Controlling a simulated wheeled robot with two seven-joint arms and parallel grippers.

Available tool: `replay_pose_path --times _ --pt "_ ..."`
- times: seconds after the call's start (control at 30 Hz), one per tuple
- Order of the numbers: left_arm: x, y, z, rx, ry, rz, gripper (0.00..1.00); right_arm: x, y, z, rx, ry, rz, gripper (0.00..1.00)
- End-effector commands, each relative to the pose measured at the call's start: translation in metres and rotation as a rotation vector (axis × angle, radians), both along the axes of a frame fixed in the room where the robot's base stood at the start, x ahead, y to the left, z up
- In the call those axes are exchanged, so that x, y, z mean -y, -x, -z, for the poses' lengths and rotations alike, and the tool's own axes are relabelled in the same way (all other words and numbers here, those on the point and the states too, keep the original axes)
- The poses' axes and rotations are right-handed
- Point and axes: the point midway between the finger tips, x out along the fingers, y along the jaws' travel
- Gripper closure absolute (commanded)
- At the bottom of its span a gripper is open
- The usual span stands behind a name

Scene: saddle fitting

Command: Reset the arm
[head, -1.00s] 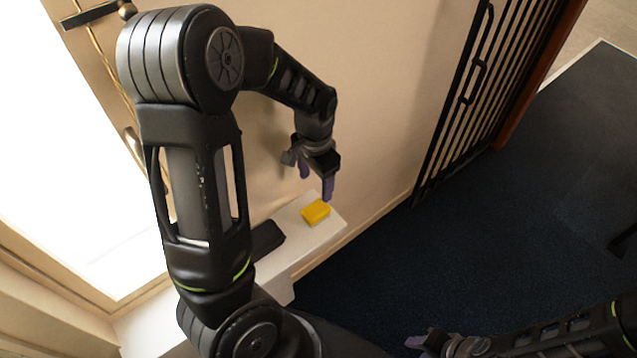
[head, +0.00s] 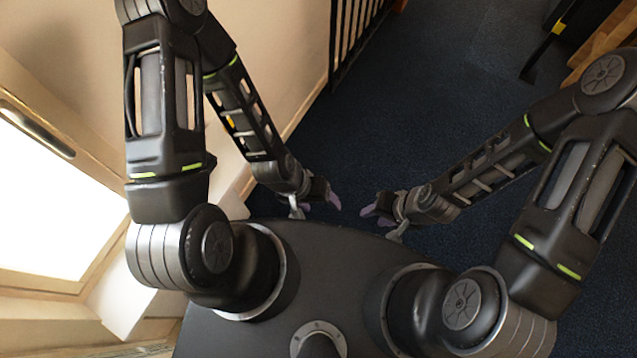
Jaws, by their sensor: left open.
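My left arm is folded down on the left, with its left gripper (head: 322,201) low in front of my body, open and empty. My right arm is folded in the same way from the right. Its right gripper (head: 377,210) faces the left one across a small gap over the dark floor. I cannot tell how far apart its fingers are. A small bit of yellow, likely the yellow block (head: 231,121), shows through a slot in my left forearm; the rest is hidden.
A white ledge (head: 232,203) runs along the wall at the left, below a bright window (head: 50,215). A black barred gate (head: 352,40) stands at the top. Wooden furniture (head: 604,50) is at the top right. The dark blue carpet (head: 420,110) between is clear.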

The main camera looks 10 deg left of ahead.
Motion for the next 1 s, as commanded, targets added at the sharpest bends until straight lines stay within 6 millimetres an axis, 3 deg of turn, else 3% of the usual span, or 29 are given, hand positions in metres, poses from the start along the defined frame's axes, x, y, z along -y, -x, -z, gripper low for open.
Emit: replay_pose_path --times 0.2,0.43,1.0 --pt "-0.001 -0.001 -0.002 0.003 -0.001 0.002 0.33 0.000 0.000 -0.002 0.000 0.000 0.000 0.64" --pt "-0.001 -0.002 -0.033 0.003 -0.002 0.003 0.33 0.000 0.000 -0.033 0.000 0.000 0.001 0.64" --pt "-0.001 -0.002 -0.029 0.003 -0.003 0.003 0.33 0.000 0.000 -0.029 -0.001 0.000 0.001 0.64"
